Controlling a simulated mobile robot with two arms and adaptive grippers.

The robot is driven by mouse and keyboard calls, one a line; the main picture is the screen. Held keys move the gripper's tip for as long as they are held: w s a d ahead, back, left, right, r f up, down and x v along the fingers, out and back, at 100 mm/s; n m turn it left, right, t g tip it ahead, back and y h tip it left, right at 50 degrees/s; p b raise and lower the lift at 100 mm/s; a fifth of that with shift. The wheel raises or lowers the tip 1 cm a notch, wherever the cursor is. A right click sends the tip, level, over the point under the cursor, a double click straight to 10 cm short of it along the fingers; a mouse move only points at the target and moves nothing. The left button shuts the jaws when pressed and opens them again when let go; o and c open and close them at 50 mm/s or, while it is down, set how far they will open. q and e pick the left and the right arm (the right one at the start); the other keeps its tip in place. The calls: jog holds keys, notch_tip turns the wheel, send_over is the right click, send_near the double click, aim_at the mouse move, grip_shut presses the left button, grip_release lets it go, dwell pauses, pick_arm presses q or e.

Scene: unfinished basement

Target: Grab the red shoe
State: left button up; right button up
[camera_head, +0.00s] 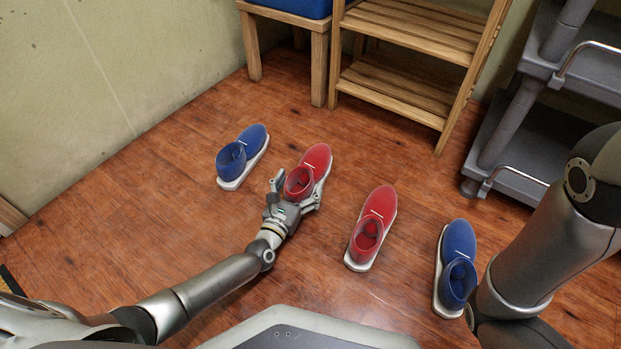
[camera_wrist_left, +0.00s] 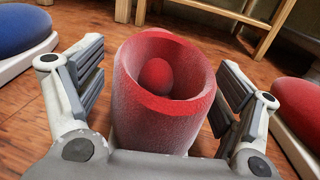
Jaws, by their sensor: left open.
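Two red shoes with white soles stand on the wooden floor. My left gripper (camera_head: 294,192) is open at the heel of the left red shoe (camera_head: 317,160), with its fingers on either side of the heel. In the left wrist view, this red shoe's collar (camera_wrist_left: 165,85) stands between the two open fingers of the gripper (camera_wrist_left: 160,95), with a gap on each side. The other red shoe (camera_head: 376,215) is to the right, apart from the gripper; its edge also shows in the wrist view (camera_wrist_left: 300,108). My right arm shows at the right, but its gripper is out of view.
A blue shoe (camera_head: 243,156) stands left of the red pair, and another blue shoe (camera_head: 457,262) stands to the right near my right arm. A wooden shelf (camera_head: 400,100), a wooden stand (camera_head: 318,60) and a grey cart (camera_head: 520,150) are behind. The floor at left is clear.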

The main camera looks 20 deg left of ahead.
pick_arm(q)
jog(key=shift+w, duration=0.3)
jog(key=shift+c, duration=0.4)
jog(key=c, duration=1.2)
jog(key=shift+c, duration=0.3)
